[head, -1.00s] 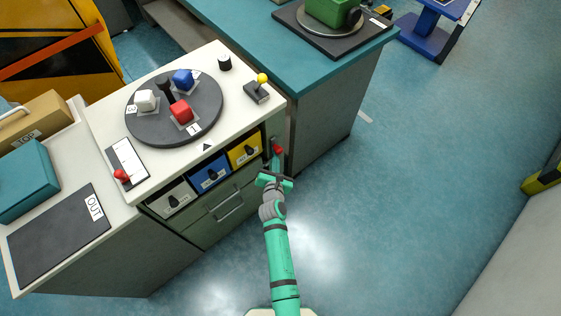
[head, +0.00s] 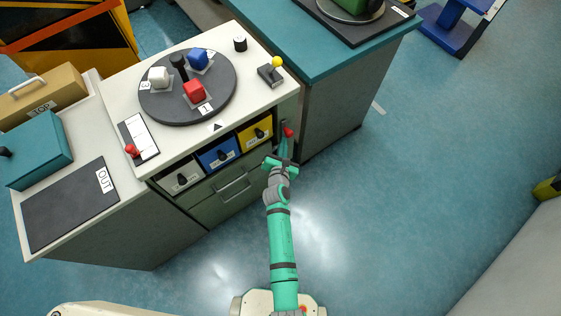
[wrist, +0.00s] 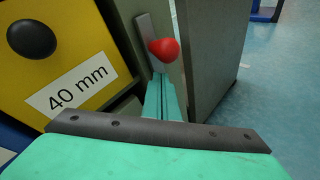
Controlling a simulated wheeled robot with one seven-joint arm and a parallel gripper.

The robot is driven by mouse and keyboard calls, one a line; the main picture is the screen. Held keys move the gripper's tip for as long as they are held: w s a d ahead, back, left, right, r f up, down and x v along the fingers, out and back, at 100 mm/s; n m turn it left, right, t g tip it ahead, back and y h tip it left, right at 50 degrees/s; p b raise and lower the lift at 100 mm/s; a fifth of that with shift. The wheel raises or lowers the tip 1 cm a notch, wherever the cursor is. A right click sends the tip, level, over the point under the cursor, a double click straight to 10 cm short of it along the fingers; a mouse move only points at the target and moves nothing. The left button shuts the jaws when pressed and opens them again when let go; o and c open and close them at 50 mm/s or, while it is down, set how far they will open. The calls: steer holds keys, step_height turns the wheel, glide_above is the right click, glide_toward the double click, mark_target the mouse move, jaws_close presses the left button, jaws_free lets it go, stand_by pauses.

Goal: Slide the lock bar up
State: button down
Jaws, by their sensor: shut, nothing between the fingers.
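The lock bar's red knob (head: 288,132) sits on the front of the cabinet, to the right of the yellow drawer. In the wrist view the red knob (wrist: 164,50) stands out in front of a narrow grey upright strip (wrist: 148,38). My gripper (head: 284,148) is shut and empty. It also shows in the wrist view (wrist: 162,80), where its fingertips are just below the knob. Whether they touch the knob's stem I cannot tell. The lower end of the strip is hidden behind the fingers.
The yellow drawer (head: 255,133), labelled 40 mm in the wrist view, is close to the left of my gripper. A teal-topped counter (head: 300,55) stands at the right.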

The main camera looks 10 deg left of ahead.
steer(key=f+v, duration=0.1)
steer(key=v, duration=0.8)
steer(key=shift+s+a+f, duration=0.15)
steer(key=shift+s+f, duration=0.1)
steer(key=shift+s, duration=0.35)
steer(key=shift+s, duration=0.1)
steer(key=s+d+r+m+y, duration=0.1)
steer(key=s+d+r+m, duration=0.1)
steer(key=s+m, duration=0.65)
steer(key=s+d+r+m, duration=0.3)
steer(key=s+m, duration=0.3)
steer(key=s, duration=0.6)
steer(key=s+r+m+t+h, duration=0.1)
steer(key=s+r+m, duration=1.1)
steer(key=r+m, duration=0.3)
steer(key=shift+s+m, duration=0.35)
steer(key=shift+m, duration=0.7)
steer(key=shift+r, duration=0.1)
